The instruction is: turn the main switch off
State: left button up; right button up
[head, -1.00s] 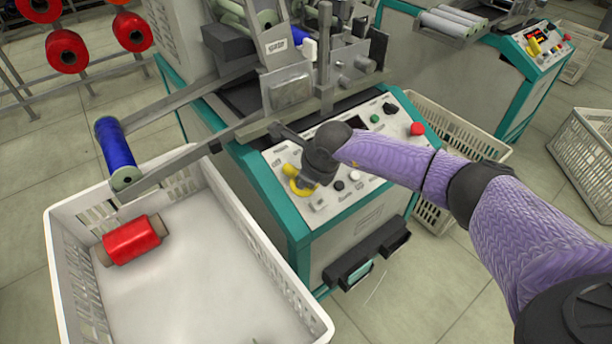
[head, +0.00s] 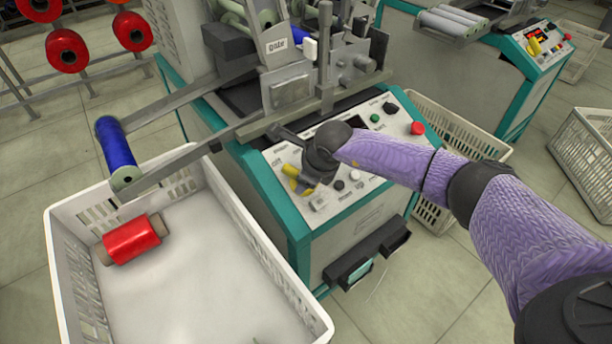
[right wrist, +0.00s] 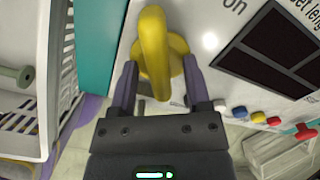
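The main switch is a yellow rotary handle (head: 292,172) on a round yellow base, at the left of the winder's sloping white control panel (head: 352,196). My right gripper (head: 303,183) is down at it and hides part of it in the head view. In the right wrist view the yellow handle (right wrist: 154,50) stands between the two fingers of my right gripper (right wrist: 160,78), lined up along them. The fingers are apart, with gaps beside the handle, so the gripper looks open. My left gripper is not in view.
The panel also carries a red button (head: 417,128), a green button (head: 375,118) and black knobs. A white crate (head: 262,262) with a red bobbin (head: 132,240) stands at the left front. A blue bobbin (head: 116,148) rests on rails above it.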

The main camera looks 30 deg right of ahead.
jog(key=p+v, duration=0.6)
jog(key=v, duration=0.3)
jog(key=shift+s+r, duration=0.2)
jog(key=shift+r, duration=0.2)
